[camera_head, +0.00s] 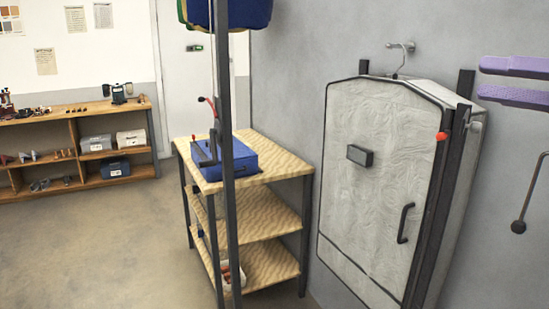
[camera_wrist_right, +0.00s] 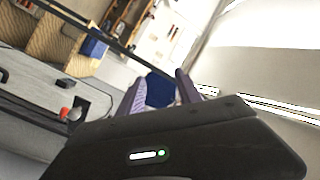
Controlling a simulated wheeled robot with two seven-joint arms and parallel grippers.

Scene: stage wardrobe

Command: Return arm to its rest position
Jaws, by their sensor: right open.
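My right gripper (camera_head: 480,78) shows at the right edge of the head view as two purple fingers, one above the other with a gap between them. In the right wrist view its two purple fingers (camera_wrist_right: 161,85) are apart with nothing held between them; a dark blue thing shows farther off behind the gap. In the head view the gripper is up and right of the pale garment cabinet (camera_head: 385,205), with grey wall behind it. The rest of the right arm is hidden. My left gripper is in neither view.
The cabinet has a dark handle (camera_head: 404,223) and a red knob (camera_head: 441,136) beside a dark post. A shelf unit (camera_head: 262,179) with a blue case (camera_head: 232,160) stands left of it. A wooden bench (camera_head: 64,112) stands far left. Open floor (camera_head: 110,245) lies in front.

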